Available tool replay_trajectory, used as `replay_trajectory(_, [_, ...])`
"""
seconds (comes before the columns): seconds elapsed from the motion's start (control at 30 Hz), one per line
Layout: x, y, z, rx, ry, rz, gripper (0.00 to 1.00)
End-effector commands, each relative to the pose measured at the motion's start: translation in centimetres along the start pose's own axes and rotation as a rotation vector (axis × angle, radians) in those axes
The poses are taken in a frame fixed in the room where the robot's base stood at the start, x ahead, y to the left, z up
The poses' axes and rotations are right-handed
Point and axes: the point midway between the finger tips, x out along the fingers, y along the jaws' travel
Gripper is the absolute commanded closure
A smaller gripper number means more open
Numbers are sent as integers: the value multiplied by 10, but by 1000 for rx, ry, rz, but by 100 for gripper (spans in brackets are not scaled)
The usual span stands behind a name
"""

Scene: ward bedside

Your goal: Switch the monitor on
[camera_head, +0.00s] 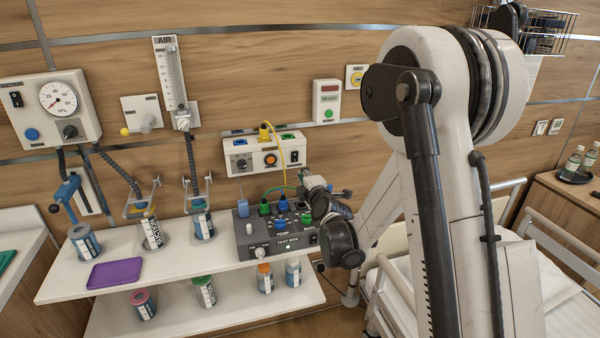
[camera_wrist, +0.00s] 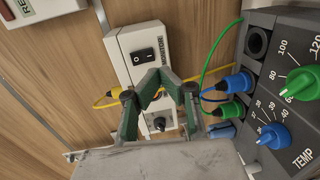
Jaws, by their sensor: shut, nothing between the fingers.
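The monitor's wall unit (camera_wrist: 122,47) is a white box labelled MONITOR in the wrist view. It has a black rocker switch (camera_wrist: 149,57) and a dark knob (camera_wrist: 160,123). The rocker's setting is too small to tell. The unit seems to be the wall box with coloured sockets (camera_head: 232,144) in the head view. My gripper (camera_wrist: 160,76) is shut and empty. Its green fingertips overlap the box just below the rocker in the wrist picture; I cannot tell whether they touch it. In the head view my gripper (camera_head: 314,182) is beside the box's lower right, its fingertips unclear.
A dark console (camera_head: 250,238) labelled TEMP, with coloured plugs and knobs, stands on the shelf (camera_head: 70,285) close by. Yellow (camera_head: 284,153) and green cables (camera_wrist: 212,60) run near my gripper. A READY box (camera_head: 327,98) is above. Canisters and a purple tray (camera_head: 115,272) are left.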

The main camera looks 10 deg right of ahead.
Motion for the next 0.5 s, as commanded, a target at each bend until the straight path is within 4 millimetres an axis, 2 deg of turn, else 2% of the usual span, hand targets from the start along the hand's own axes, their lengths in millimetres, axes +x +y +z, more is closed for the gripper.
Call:
replay_trajectory(0.2, [-42,-11,0,0,-1,0,100])
replay_trajectory(0.33, [-58,-15,0,1,0,0,100])
replay_trajectory(0.5, [-68,-17,0,0,0,0,100])
